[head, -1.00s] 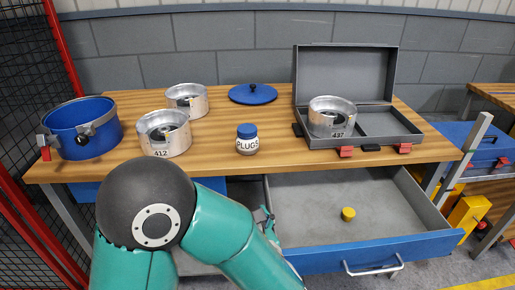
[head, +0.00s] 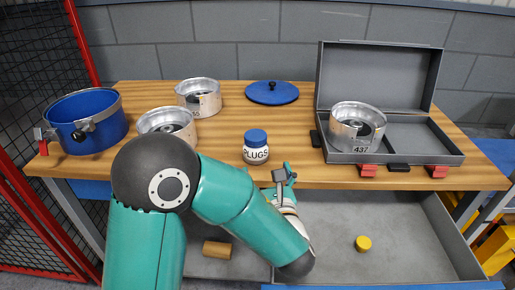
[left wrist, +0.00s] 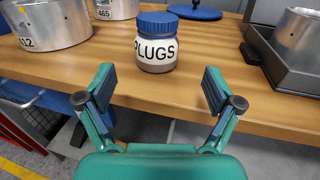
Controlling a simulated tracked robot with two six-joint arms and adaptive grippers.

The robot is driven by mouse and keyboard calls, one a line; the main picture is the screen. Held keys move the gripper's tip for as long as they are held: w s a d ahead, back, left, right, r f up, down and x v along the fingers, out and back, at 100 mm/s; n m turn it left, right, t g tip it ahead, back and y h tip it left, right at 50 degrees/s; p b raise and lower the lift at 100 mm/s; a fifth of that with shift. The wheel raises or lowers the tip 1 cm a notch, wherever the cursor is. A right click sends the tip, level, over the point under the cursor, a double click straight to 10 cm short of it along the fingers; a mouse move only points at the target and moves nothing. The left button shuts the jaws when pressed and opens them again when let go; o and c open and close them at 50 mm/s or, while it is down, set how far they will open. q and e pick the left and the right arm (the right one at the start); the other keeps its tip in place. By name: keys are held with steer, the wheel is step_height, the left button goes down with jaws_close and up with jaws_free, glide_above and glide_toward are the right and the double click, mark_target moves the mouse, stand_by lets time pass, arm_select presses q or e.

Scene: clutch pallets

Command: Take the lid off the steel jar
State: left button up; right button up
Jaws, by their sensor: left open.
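The small steel jar (head: 256,155) stands upright near the front edge of the workbench, with a white label reading PLUGS. Its blue lid (head: 256,136) is on top. In the left wrist view the jar (left wrist: 155,66) and the ribbed lid (left wrist: 158,19) show ahead, beyond the fingers. My left gripper (left wrist: 158,80) is open and empty, its two fingers spread apart, short of the jar and not touching it. In the head view it shows small (head: 284,178) at the bench's front edge, just right of and below the jar. My right gripper is not in view.
Steel clutch drums (head: 198,97) stand left of the jar, beside a blue pot (head: 88,125). A blue round lid (head: 272,93) lies behind. An open grey case (head: 437,140) holding a drum is at right. Below is an open drawer (head: 400,225) with a yellow piece (head: 363,243).

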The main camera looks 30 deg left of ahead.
mark_target(257, 146)
arm_select(q)
steer(key=x, duration=0.4)
steer(key=shift+w+a, duration=0.2)
steer(key=shift+w, duration=0.1)
steer(key=w+a, duration=0.1)
steer(key=w+a+r+p, duration=0.1)
steer(key=a, duration=0.1)
steer(key=shift+w+a+r, duration=0.2)
steer(key=shift+w+a, duration=0.4)
steer(key=shift+w, duration=0.05)
steer(key=c, duration=1.3)
